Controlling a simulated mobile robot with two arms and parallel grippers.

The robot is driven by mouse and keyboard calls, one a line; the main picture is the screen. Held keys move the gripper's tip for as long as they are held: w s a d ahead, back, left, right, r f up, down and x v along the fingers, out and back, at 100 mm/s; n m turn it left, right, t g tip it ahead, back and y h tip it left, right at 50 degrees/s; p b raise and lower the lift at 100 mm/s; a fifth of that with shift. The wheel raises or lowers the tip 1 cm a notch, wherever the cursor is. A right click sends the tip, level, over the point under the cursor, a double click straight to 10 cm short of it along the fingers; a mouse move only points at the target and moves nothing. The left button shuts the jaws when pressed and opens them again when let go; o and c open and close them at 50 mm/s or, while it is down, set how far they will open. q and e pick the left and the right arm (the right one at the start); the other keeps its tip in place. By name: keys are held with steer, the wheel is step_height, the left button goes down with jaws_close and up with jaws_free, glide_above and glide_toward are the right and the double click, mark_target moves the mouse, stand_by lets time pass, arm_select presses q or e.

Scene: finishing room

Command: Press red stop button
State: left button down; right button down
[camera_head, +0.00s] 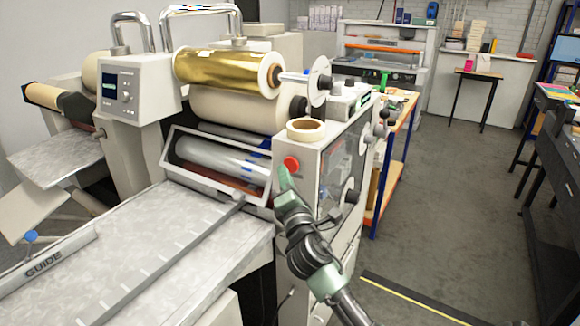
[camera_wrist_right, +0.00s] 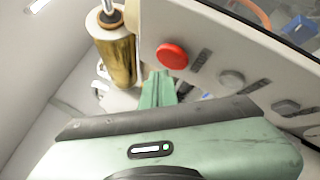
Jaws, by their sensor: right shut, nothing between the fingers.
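The red stop button (camera_head: 291,164) is a round red knob on the upper front of the machine's white side panel (camera_head: 312,158). It also shows in the right wrist view (camera_wrist_right: 172,56), above a row of grey knobs' near end. My right gripper (camera_head: 284,178) is green and shut, with nothing between its fingers. Its tips lie just below the button in the head view. In the right wrist view, the gripper (camera_wrist_right: 157,78) points up, with its tips close below and left of the button. I cannot tell whether they touch it. My left gripper is not in view.
A gold foil roll (camera_head: 222,70) and a tape ring (camera_head: 306,129) sit above the panel. Grey knobs (camera_wrist_right: 231,79) line the panel beside the button. A feed table (camera_head: 150,262) with a guide lies to the left. Open floor (camera_head: 430,200) is on the right.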

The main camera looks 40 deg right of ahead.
steer(key=shift+w+d, duration=0.15)
steer(key=shift+d, duration=0.25)
steer(key=shift+w+d, duration=0.15)
steer(key=shift+d, duration=0.25)
stand_by(0.7)
steer(key=shift+a, duration=0.2)
steer(key=shift+s+a, duration=0.35)
steer(key=shift+a, duration=0.25)
steer(key=shift+a, duration=0.1)
steer(key=a, duration=0.1)
steer(key=s+a, duration=0.1)
steer(key=a, duration=0.1)
steer(key=s+a, duration=0.1)
steer(key=shift+a, duration=0.2)
stand_by(0.3)
